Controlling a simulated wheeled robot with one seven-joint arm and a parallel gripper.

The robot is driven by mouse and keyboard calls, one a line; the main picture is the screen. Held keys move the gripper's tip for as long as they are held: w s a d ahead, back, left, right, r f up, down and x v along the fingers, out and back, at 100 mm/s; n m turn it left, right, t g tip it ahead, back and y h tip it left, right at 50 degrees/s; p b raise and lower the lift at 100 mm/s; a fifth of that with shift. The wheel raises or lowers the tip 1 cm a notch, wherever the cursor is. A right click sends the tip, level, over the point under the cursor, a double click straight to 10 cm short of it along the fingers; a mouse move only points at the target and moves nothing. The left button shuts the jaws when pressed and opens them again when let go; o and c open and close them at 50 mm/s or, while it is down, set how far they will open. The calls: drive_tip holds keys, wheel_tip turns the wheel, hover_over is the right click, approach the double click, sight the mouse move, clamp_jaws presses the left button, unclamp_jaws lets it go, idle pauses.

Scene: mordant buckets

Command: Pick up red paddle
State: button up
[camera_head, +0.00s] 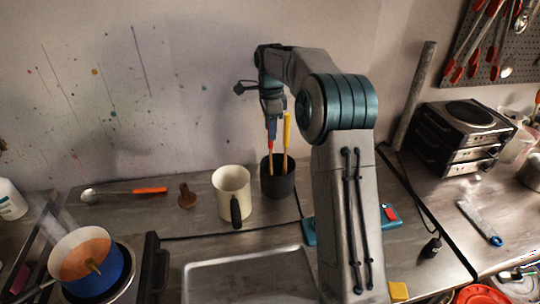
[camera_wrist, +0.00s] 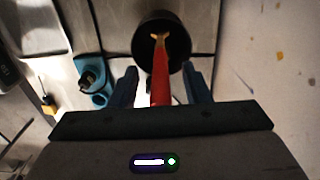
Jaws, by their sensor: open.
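The red paddle (camera_head: 270,148) stands upright in a black cup (camera_head: 277,183) on the counter, its red handle up. In the wrist view its red handle (camera_wrist: 160,88) runs between the two fingers, and its pale wooden end shows over the dark cup (camera_wrist: 178,45). My gripper (camera_head: 272,128) is above the cup at the top of the red handle. In the wrist view my gripper (camera_wrist: 161,80) is open, with a finger on each side of the handle and gaps beside it.
A yellow-handled paddle (camera_head: 287,130) stands in the same cup, close on the right. A cream pitcher (camera_head: 232,190) stands left of the cup. A sink basin (camera_head: 250,280) lies in front. A blue pot (camera_head: 88,270) sits at the far left.

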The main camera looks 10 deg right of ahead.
drive_tip(key=shift+f, duration=0.55)
clamp_jaws()
wheel_tip(320, 180, up, 18)
drive_tip(key=p, duration=0.1)
drive_tip(key=shift+p, duration=0.35)
drive_tip(key=shift+r+p, duration=0.1)
drive_tip(key=shift+p, duration=0.3)
